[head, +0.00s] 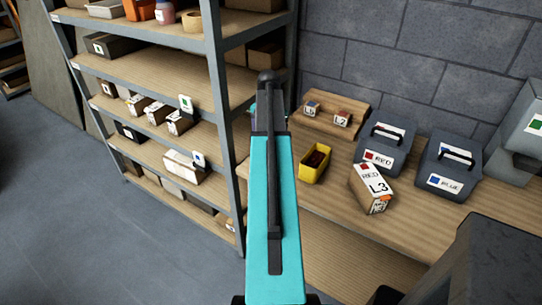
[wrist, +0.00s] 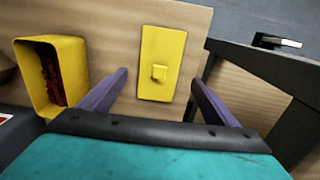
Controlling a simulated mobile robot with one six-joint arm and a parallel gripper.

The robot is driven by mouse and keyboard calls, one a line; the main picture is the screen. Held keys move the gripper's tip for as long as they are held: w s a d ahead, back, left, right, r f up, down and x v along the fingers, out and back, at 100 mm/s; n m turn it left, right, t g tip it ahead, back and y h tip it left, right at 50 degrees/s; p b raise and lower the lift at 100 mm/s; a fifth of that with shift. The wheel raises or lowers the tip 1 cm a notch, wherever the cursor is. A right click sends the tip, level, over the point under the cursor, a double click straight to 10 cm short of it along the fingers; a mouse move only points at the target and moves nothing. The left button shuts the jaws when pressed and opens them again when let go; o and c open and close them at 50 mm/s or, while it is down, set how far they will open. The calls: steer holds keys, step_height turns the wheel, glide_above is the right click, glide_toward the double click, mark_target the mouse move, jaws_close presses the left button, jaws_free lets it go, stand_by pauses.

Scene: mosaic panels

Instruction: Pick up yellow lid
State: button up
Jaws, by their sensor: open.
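The yellow lid (wrist: 163,50) is a flat rectangle with a small square knob in its middle. In the wrist view it lies on the wooden table (wrist: 110,40), near the table's edge. My gripper (wrist: 158,84) is open and empty, its two purple fingers on either side of the lid's lower part in the picture. I cannot tell how high the fingers are above it. In the head view my teal arm hides the lid and the gripper's fingertips. An open yellow box (wrist: 75,50) with dark red contents stands left of the lid; it also shows in the head view (head: 322,153).
Two small boxes sit on a wooden board (head: 322,98) behind. A metal shelf (head: 222,120) with several boxes stands left of my arm.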

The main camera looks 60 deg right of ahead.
steer(key=shift+s+a+f+b, duration=0.1)
steer(key=shift+f+b, duration=1.8)
steer(key=shift+f, duration=0.7)
steer(key=c, duration=1.1)
steer(key=shift+r, duration=0.1)
steer(key=shift+r+p, duration=1.4)
steer(key=shift+r, duration=0.3)
steer(key=s+a+p, duration=0.1)
steer(key=s+a, duration=0.1)
steer(key=a, duration=0.2)
steer(key=s+a+r+p, duration=0.1)
steer(key=s+a, duration=0.2)
steer(key=a, duration=0.2)
steer(key=s+a+p, duration=0.1)
steer(key=s+a, duration=0.2)
steer(key=a, duration=0.1)
steer(key=shift+a+r+p, duration=0.2)
steer(key=shift+a+p, duration=0.2)
steer(key=shift+w, duration=0.1)
